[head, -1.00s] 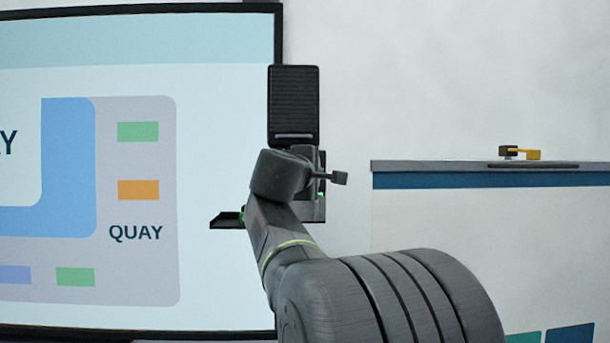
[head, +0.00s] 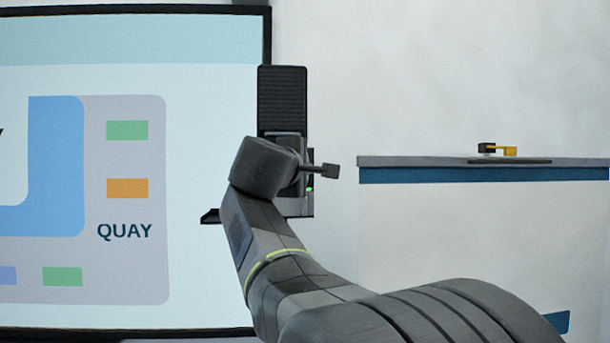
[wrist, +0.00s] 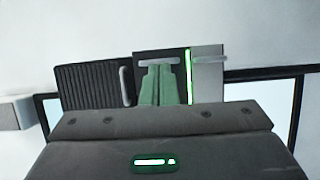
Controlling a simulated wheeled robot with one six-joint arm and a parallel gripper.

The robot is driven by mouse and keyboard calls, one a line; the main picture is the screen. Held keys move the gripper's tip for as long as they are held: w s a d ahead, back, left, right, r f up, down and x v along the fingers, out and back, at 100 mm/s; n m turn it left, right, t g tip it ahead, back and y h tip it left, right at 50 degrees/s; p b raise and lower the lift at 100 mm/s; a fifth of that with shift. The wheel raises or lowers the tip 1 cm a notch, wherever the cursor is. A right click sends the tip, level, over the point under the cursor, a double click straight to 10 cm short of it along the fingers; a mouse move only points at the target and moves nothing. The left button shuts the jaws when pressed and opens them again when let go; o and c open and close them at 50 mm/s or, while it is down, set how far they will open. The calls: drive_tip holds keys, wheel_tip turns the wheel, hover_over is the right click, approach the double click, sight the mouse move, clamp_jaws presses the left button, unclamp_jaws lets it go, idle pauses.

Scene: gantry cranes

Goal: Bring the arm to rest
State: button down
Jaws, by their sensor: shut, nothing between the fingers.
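My arm rises from the lower right of the head view and bends up to a dark wrist in the middle, in front of the screen's right edge. My gripper (wrist: 159,66) shows in the wrist view as two green fingers with grey tips, close together and empty. In the head view its fingers cannot be made out behind the wrist. Beyond the wrist stands a black device with a ribbed panel (head: 283,98); the panel also shows in the wrist view (wrist: 85,86). I cannot tell the gap between gripper and device.
A large screen (head: 137,280) with a "QUAY" drawing fills the left. A counter (head: 420,162) stands at the right, with a small black and yellow object (head: 498,149) on top. Bare pale wall lies between and above them.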

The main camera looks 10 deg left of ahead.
drive_tip(key=s+b, duration=0.1)
drive_tip(key=s, duration=0.4)
drive_tip(key=shift+s+r, duration=0.15)
drive_tip(key=shift+s, duration=0.15)
drive_tip(key=shift+d, duration=0.1)
